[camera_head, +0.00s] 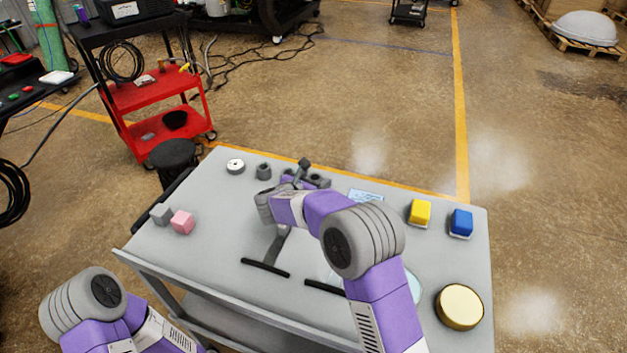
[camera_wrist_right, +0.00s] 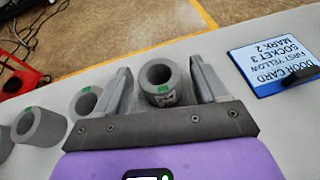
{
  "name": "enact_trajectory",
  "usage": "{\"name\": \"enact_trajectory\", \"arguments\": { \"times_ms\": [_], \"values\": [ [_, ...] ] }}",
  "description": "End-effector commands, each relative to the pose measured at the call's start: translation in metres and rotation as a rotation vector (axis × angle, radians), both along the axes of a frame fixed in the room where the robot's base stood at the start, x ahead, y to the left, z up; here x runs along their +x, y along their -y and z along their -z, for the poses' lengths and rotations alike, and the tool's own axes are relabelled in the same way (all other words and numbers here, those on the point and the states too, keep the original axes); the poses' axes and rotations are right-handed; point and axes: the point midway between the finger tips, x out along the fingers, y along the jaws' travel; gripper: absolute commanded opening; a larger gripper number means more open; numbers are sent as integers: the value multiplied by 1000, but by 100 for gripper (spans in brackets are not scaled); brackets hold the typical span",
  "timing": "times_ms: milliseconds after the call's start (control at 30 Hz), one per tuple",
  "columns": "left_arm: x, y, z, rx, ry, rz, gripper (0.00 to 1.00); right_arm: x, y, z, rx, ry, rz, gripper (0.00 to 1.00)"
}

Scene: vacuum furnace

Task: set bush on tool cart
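My right gripper (camera_head: 302,172) is low over the far edge of the grey worktop (camera_head: 220,215). The bush's underside is hidden, and a small gap shows beside the left finger. More grey bushes (camera_wrist_right: 85,101) (camera_wrist_right: 40,126) stand left of the gripper. A red cart (camera_head: 155,95) with shelves stands at the back left; which cart is the tool cart is unclear. My left arm shows at bottom left, its gripper out of frame.
The worktop also holds pink (camera_head: 182,222) and grey blocks, yellow (camera_head: 419,212) and blue (camera_head: 461,222) blocks, and a round gold disc (camera_head: 459,306). A black stool (camera_head: 172,153) stands by the red cart.

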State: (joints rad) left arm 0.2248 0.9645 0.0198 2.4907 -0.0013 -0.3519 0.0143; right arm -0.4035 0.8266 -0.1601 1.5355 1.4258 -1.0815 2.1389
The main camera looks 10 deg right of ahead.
Motion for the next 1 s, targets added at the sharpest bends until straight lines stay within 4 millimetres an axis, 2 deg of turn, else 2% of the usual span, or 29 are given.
{"name": "enact_trajectory", "arguments": {
  "times_ms": [400,800,1000],
  "values": [
    [0,0,-6,0,0,0,43,-2,-3,-6,1,1,-2,72],
    [0,0,-19,0,0,0,43,-57,-56,-37,-1,1,-4,72],
    [0,0,-22,0,0,0,43,-75,-73,-47,0,1,-2,72]
  ]
}}
